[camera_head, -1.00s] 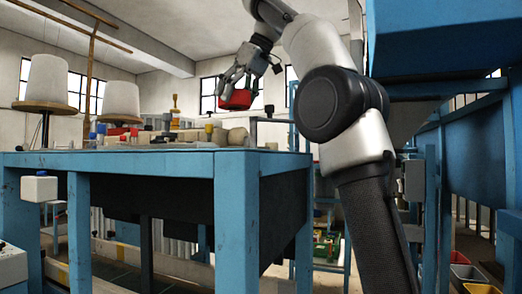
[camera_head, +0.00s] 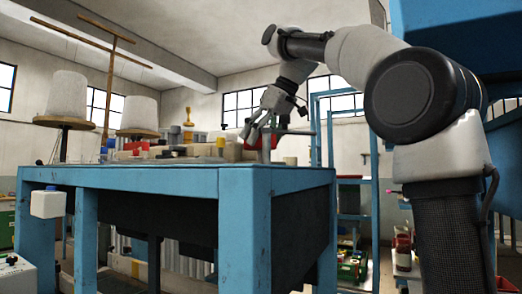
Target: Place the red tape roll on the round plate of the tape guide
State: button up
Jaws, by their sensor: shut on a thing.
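My gripper (camera_head: 262,132) is at the right part of the blue-framed table's top, pointing down and to the left. It is shut on the red tape roll (camera_head: 258,143), which shows as a red patch partly hidden behind the fingers. The roll is low, a little above the tabletop's level. A light grey upright post (camera_head: 266,148) stands by the roll; I cannot tell whether it belongs to the tape guide. The round plate cannot be made out from this low angle.
Two white thread cones (camera_head: 67,95) (camera_head: 140,112) stand at the left. A blue frame rack (camera_head: 317,150) is to the right of the table.

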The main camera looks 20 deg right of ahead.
aim_at(260, 150)
jog(key=shift+f, duration=1.5)
jog(key=shift+f, duration=0.1)
jog(key=o, duration=1)
jog(key=shift+o, duration=0.2)
jog(key=v, duration=1.2)
